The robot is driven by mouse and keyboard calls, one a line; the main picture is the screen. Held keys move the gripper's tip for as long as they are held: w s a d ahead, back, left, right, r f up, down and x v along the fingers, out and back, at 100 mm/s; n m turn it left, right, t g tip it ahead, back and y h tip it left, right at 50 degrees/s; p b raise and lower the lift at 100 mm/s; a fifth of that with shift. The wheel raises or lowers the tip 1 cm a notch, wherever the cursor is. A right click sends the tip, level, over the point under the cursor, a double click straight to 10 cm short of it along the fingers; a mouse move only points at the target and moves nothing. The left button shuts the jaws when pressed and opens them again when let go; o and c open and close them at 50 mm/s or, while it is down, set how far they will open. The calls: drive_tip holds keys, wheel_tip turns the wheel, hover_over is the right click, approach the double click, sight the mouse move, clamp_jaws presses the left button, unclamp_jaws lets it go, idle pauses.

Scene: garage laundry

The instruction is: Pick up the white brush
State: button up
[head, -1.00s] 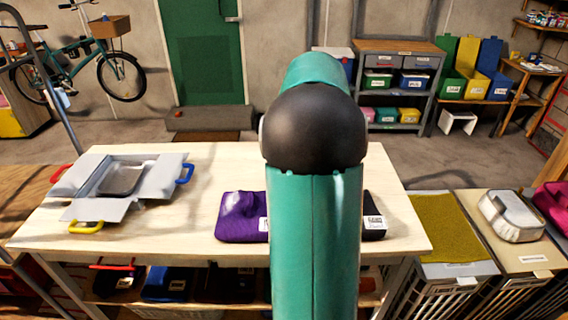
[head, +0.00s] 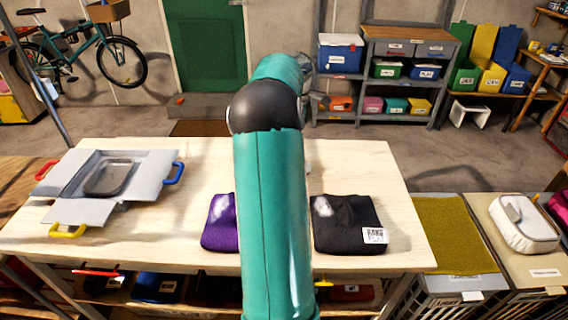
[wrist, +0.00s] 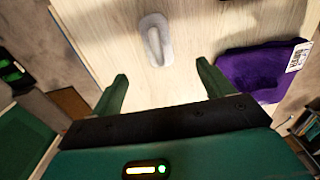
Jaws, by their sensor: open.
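The white brush (wrist: 155,40) lies on the pale wooden table (head: 390,190), seen in the wrist view as a greyish-white elongated shape with rounded ends. My gripper (wrist: 162,70) is open and empty, with its two green fingers spread on either side of the line toward the brush. The brush is just beyond the fingertips and apart from them. In the head view I cannot make out the brush or my gripper; my green arm hides the middle of the table.
A purple folded cloth (wrist: 262,72) lies right of the brush in the wrist view. In the head view a black folded cloth (head: 348,225) is right of my arm. An open grey box (head: 150,165) with coloured handles is at the table's left.

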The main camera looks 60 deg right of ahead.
wheel_tip(320, 180, down, 8)
drive_tip(key=shift+w+d+f, duration=0.2)
drive_tip(key=shift+w+f, duration=0.05)
drive_tip(key=shift+f, duration=1.35)
drive_tip(key=shift+w+f, duration=0.1)
drive_tip(key=shift+f, duration=1.35)
drive_tip(key=c, duration=1.1)
